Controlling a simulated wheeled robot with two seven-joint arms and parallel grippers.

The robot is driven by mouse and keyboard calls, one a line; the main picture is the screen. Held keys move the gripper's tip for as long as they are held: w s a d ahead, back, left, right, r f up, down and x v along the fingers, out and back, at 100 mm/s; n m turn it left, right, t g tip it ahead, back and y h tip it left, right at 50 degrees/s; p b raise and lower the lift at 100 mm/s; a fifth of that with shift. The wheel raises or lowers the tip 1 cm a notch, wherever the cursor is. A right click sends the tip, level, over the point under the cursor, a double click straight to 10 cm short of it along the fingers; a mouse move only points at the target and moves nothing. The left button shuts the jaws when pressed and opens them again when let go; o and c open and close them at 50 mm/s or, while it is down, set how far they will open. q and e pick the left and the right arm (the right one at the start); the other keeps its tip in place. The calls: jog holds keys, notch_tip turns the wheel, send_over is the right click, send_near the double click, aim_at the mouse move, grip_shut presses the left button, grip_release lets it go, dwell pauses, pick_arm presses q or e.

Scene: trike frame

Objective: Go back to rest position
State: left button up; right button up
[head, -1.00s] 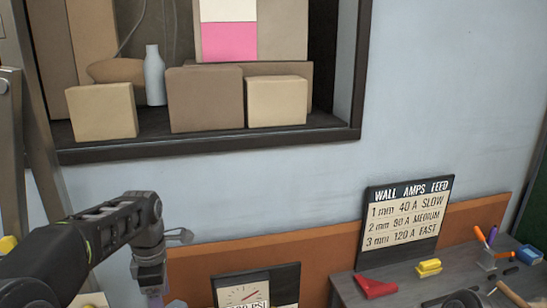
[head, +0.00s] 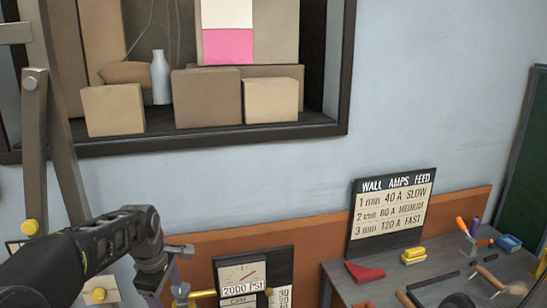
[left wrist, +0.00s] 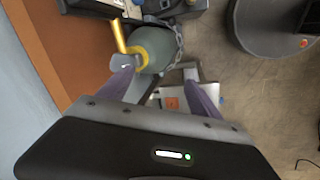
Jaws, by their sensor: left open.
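My left gripper (head: 172,288) is in the lower left of the head view, on the dark arm that comes in from the left. It points down in front of the orange wall band. In the left wrist view its two purple-grey fingers (left wrist: 162,88) are spread apart with nothing between them. A grey-green cylinder (left wrist: 153,50) with a yellow pipe (left wrist: 119,35) lies beyond the fingertips; I cannot tell if a finger touches it. My right gripper shows in neither view.
A gauge panel (head: 252,270) reading 2000 PSI is right of the left gripper. A workbench (head: 335,280) with a red piece (head: 364,272), a yellow block (head: 413,256) and tools is at right. A wall shelf (head: 240,133) holds boxes. Open floor (left wrist: 215,55) shows below.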

pick_arm(q)
jog(key=s+d+f+m+t+h, duration=0.1)
jog(key=d+f+m, duration=0.45)
jog(key=f, duration=0.35)
jog(key=s+d+f+m+t+h, duration=0.1)
jog(key=d+f+m, duration=0.45)
jog(key=f, duration=0.35)
jog(key=s+d+f+m+g, duration=0.1)
jog(key=s+d+f, duration=0.1)
jog(key=s+f, duration=0.3)
jog(key=s+d+f+m+g+h, duration=0.1)
jog(key=s+f, duration=0.5)
jog(key=s, duration=0.7)
jog(key=s+d+f+m+g+h, duration=0.1)
jog(key=s+d+f, duration=0.2)
jog(key=s+f, duration=0.3)
jog(key=s, duration=0.4)
jog(key=shift+d+g, duration=0.4)
jog(key=shift+s+f, duration=0.15)
